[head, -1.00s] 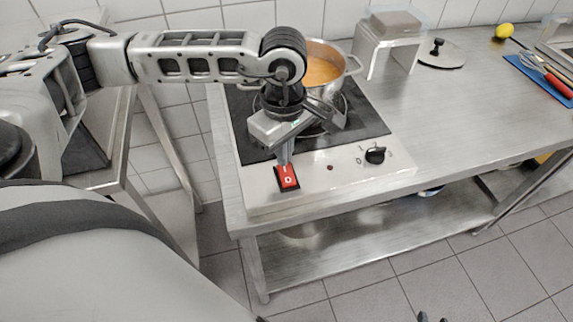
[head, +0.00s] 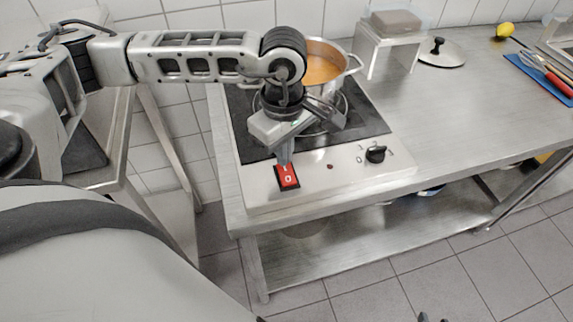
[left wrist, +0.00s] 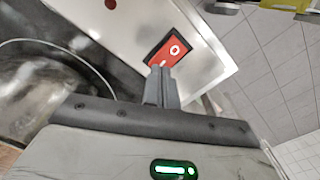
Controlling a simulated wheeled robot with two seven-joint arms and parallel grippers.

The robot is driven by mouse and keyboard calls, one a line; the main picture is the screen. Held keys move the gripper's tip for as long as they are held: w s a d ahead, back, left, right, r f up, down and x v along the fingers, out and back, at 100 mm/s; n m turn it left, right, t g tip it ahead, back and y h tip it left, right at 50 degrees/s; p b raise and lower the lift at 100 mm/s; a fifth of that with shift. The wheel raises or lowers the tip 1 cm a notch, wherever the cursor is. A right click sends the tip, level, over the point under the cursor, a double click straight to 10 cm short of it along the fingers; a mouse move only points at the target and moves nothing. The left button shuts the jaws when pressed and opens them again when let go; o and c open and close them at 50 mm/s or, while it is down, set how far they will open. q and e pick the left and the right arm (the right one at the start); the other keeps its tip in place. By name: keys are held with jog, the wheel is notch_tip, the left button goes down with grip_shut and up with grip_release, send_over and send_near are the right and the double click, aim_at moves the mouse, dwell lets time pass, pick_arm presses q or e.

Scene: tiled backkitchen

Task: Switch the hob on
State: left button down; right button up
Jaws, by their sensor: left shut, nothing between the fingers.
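The hob (head: 245,180) is set in the steel worktop, with a black top and a pale front panel. A red rocker switch (head: 287,177) in a black frame is at the panel's left; its O mark faces the front edge. In the left wrist view the switch (left wrist: 172,48) lies just beyond the fingertips. My left gripper (head: 285,160) is shut and empty, pointing down at the switch's rear end. The fingertips look at or very near it; contact is unclear. A small dark red lamp (head: 330,167) and a black knob (head: 375,154) are to the right.
A steel pot (head: 345,70) of orange food stands on the hob behind my gripper. A small stand (head: 390,45), a lid (head: 442,53) and a blue board with utensils (head: 540,75) are farther right. The worktop's middle is clear. Small dark tips at the bottom edge may be my right gripper.

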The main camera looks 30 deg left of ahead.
pick_arm(q)
jog(key=shift+f+b, duration=0.6)
jog(key=shift+f, duration=0.1)
jog(key=shift+w+d+f+b, duration=0.1)
jog(key=shift+d+f+b, duration=0.05)
jog(key=shift+f+b, duration=0.25)
jog(key=shift+r+p, duration=0.4)
jog(key=shift+r, duration=0.1)
jog(key=shift+s+a+r+p, duration=0.15)
jog(key=shift+r+p, duration=0.05)
jog(key=shift+r, duration=0.2)
jog(key=shift+s+a+r+p, duration=0.1)
jog(key=shift+a+r+p, duration=0.1)
jog(key=shift+r, duration=0.15)
jog(key=shift+w+d+r+p, duration=0.15)
jog(key=shift+r+p, duration=0.15)
jog(key=shift+r, duration=0.25)
jog(key=shift+d+r+p, duration=0.1)
jog(key=shift+r+p, duration=0.15)
jog(key=shift+r, duration=0.25)
jog(key=shift+r+p, duration=0.7)
jog(key=shift+r, duration=0.75)
